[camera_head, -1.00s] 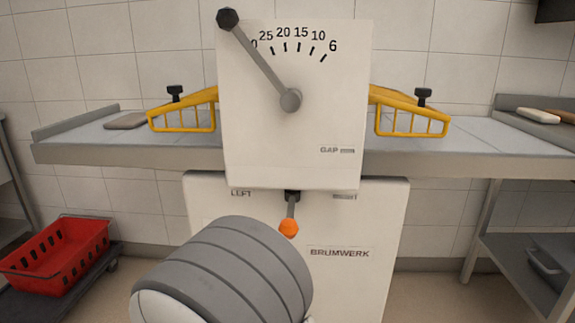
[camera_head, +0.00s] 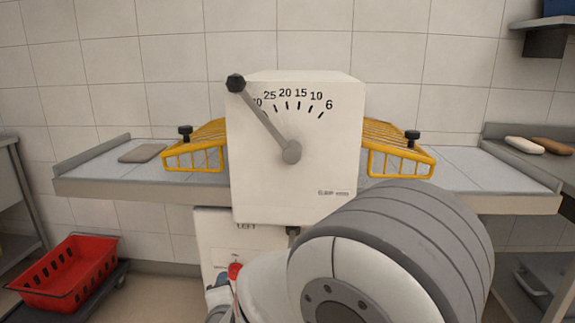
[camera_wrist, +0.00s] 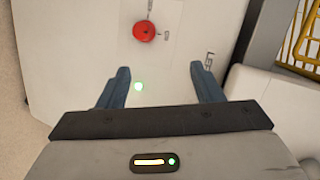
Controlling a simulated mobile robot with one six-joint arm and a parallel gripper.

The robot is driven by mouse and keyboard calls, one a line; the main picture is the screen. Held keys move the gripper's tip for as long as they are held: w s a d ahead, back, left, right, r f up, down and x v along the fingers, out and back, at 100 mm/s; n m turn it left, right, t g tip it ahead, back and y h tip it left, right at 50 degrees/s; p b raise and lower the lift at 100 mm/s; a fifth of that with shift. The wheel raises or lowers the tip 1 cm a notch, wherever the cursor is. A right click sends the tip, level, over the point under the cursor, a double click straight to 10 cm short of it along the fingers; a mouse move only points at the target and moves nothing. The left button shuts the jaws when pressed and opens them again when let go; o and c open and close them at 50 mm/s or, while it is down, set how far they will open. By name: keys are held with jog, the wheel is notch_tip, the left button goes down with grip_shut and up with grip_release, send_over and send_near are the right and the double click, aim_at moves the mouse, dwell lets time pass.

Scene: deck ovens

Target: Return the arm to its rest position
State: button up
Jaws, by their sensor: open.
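My gripper (camera_wrist: 162,84) is open in the wrist view. Its two dark blue fingers stand apart with nothing between them, in front of the machine's white lower cabinet (camera_wrist: 85,40). A round red button (camera_wrist: 144,32) is on that panel beyond the fingertips. In the head view my arm covers the lower right of the machine, and only a bit of the gripper shows at the cabinet's lower left. The grey gap lever (camera_head: 262,114) on the white dial housing (camera_head: 255,185) points up and left, past the 25 mark.
Yellow wire guards (camera_head: 195,158) flank the housing over the grey side tables (camera_head: 100,188). A flat dough piece (camera_head: 142,153) lies on the left table. A red crate (camera_head: 70,270) stands low at left. Loaves (camera_head: 524,145) lie on the right shelf.

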jog(key=d+r+n+g+y+p, duration=0.1)
jog(key=d+r+n+g+p, duration=0.1)
jog(key=d+r+p, duration=0.3)
jog(key=d+r+n+g+y+p, duration=0.1)
jog(key=r+n+p, duration=0.2)
jog(key=r, duration=0.4)
jog(key=s+d+r+n+g+h+p, duration=0.2)
jog(key=s+d+r+n+g+p, duration=0.2)
jog(key=s+d+r+p, duration=0.5)
jog(key=s+d+r+n+g+h+p, duration=0.2)
jog(key=s+d+r+n+g+p, duration=0.2)
jog(key=s+d+r+p, duration=0.5)
jog(key=d+r+n, duration=0.1)
jog(key=d, duration=0.3)
jog(key=shift+d+r, duration=0.2)
jog(key=shift+r, duration=0.1)
